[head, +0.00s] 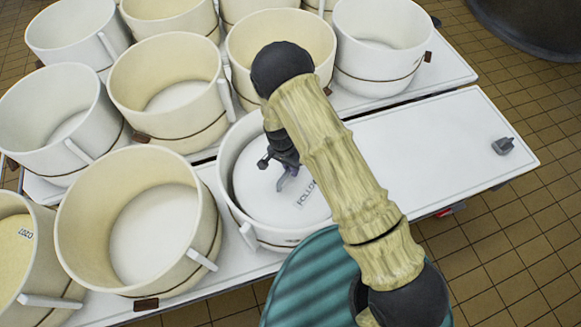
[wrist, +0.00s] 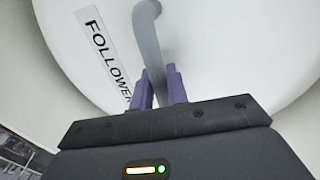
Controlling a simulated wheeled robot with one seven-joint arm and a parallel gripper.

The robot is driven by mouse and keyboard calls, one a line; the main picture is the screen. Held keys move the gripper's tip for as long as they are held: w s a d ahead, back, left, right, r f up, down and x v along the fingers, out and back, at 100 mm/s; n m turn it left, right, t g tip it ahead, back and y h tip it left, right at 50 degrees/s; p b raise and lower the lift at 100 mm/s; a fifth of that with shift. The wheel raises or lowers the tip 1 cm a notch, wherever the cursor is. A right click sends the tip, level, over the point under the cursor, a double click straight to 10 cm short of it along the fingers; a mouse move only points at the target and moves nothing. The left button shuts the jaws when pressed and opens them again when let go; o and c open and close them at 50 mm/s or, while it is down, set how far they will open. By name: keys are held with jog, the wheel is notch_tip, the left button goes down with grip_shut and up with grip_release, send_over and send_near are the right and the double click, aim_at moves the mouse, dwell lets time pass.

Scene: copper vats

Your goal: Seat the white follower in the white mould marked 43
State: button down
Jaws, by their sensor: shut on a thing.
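The white follower (head: 262,198) is a round disc with a printed FOLLOWER label. It lies within the rim outline of a white mould (head: 228,188) at the front of the table; how deep it sits, I cannot tell. Marks on this mould's front are too small to read as 43. My gripper (head: 288,178) is shut on the follower's grey handle, above the disc. In the wrist view the purple fingers of my gripper (wrist: 160,88) close around the curved handle (wrist: 147,30), with the follower (wrist: 215,50) behind. My arm hides the mould's right side.
Several white and cream moulds stand close by on the left and behind, including a large cream mould (head: 80,225) and a white one (head: 373,75). The white tabletop (head: 430,140) to the right is bare except for a small grey fitting (head: 502,146).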

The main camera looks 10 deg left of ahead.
jog(key=c, duration=1.3)
grip_release()
jog(key=shift+c, duration=0.2)
jog(key=shift+o, duration=0.2)
jog(key=shift+f, duration=0.1)
jog(key=w+a+r+b, duration=0.1)
jog(key=a+r+b, duration=0.1)
jog(key=r, duration=1.5)
jog(key=shift+w+a+r, duration=0.15)
jog(key=shift+a, duration=0.45)
